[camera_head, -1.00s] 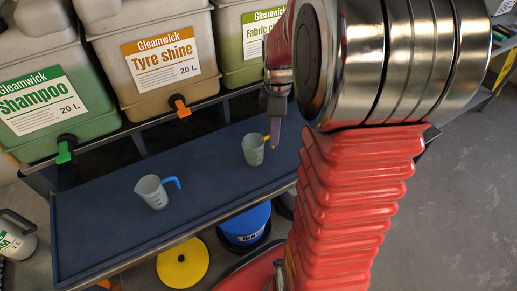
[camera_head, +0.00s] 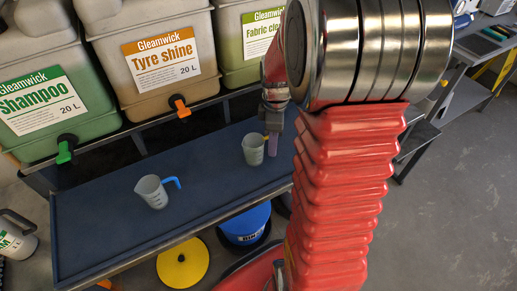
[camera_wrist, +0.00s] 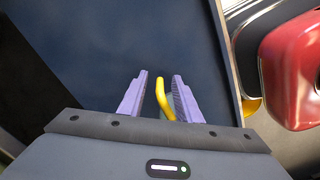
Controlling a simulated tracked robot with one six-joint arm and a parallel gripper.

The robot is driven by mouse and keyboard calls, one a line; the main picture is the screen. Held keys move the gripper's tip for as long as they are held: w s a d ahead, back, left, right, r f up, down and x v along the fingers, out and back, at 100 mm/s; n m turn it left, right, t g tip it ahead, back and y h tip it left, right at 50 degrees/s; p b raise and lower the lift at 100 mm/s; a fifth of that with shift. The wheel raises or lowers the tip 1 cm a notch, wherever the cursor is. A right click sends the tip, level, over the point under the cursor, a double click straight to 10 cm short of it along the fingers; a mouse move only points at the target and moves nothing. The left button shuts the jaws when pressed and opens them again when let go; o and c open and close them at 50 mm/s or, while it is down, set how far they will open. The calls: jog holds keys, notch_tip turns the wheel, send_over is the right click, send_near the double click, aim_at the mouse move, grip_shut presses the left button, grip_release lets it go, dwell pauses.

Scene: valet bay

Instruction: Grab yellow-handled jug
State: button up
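The yellow-handled jug (camera_head: 253,150) stands upright on the dark blue shelf (camera_head: 110,215), toward its right end. My gripper (camera_head: 272,146) is low over the shelf at the jug's right, on its handle side, and hides most of the handle in the head view. In the wrist view my gripper (camera_wrist: 158,98) is open, with its two purple fingers on either side of the yellow handle (camera_wrist: 163,99). Gaps show between the fingers and the handle. The jug's body is mostly hidden there behind the gripper's housing.
A blue-handled jug (camera_head: 153,191) stands on the shelf to the left. Shampoo (camera_head: 50,95), tyre shine (camera_head: 160,60) and fabric cleaner (camera_head: 240,45) containers with taps stand above the shelf's back. A blue bucket (camera_head: 246,224) and a yellow disc (camera_head: 183,263) are below its front edge.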

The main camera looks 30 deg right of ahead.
jog(key=shift+c, duration=0.2)
grip_shut()
dwell(0.3)
